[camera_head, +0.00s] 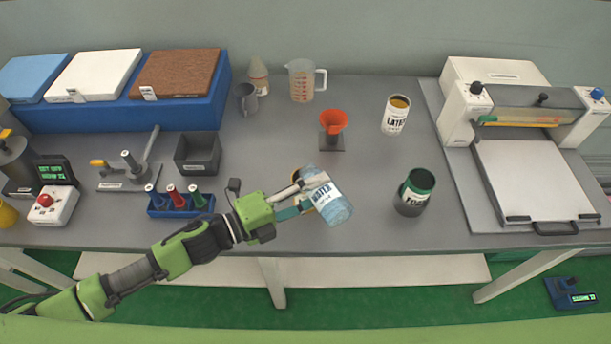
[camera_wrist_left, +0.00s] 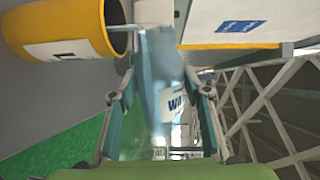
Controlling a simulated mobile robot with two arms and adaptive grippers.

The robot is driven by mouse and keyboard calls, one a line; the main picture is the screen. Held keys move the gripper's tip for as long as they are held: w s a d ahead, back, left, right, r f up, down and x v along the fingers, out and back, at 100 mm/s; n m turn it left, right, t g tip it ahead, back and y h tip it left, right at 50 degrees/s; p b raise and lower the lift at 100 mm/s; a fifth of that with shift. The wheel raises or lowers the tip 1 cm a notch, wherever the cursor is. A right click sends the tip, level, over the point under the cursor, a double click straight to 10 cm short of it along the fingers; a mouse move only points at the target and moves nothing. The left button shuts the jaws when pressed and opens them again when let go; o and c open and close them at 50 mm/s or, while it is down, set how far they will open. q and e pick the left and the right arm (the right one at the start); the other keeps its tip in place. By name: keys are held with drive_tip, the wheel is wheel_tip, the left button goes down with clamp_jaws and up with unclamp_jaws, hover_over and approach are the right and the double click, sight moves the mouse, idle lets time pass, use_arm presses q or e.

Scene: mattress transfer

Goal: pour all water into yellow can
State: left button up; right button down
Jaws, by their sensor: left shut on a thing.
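My left gripper (camera_head: 302,198) is shut on a clear, bluish container labelled WATER (camera_head: 328,202) and holds it tilted above the front part of the grey table. The container also shows between the fingers in the left wrist view (camera_wrist_left: 163,75). A yellow can with a white label (camera_wrist_left: 60,28) and a dark open mouth is close beside the container in the left wrist view. In the head view the can is mostly hidden behind the gripper and container; only a bit of yellow rim (camera_head: 297,175) shows. Whether water is flowing cannot be told. My right gripper is not in view.
On the grey table (camera_head: 360,232), a dark green-banded can (camera_head: 414,192) stands to the right. A LATEX can (camera_head: 395,115), an orange funnel on a stand (camera_head: 333,122) and a measuring jug (camera_head: 301,82) stand farther back. A blue rack (camera_head: 180,207) is left. A machine (camera_head: 530,165) occupies the right.

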use_arm(q)
drive_tip(key=shift+d+r, duration=0.1)
drive_tip(key=shift+r, duration=0.05)
idle(0.3)
drive_tip(key=shift+r+n+p, duration=0.1)
drive_tip(key=shift+n+p, duration=0.2)
drive_tip(key=shift+w, duration=0.1)
drive_tip(key=shift+r, duration=0.1)
drive_tip(key=shift+n+p, duration=0.3)
drive_tip(key=shift+r, duration=0.1)
idle(0.5)
drive_tip(key=shift+w+a, duration=0.1)
drive_tip(key=shift+a, duration=0.1)
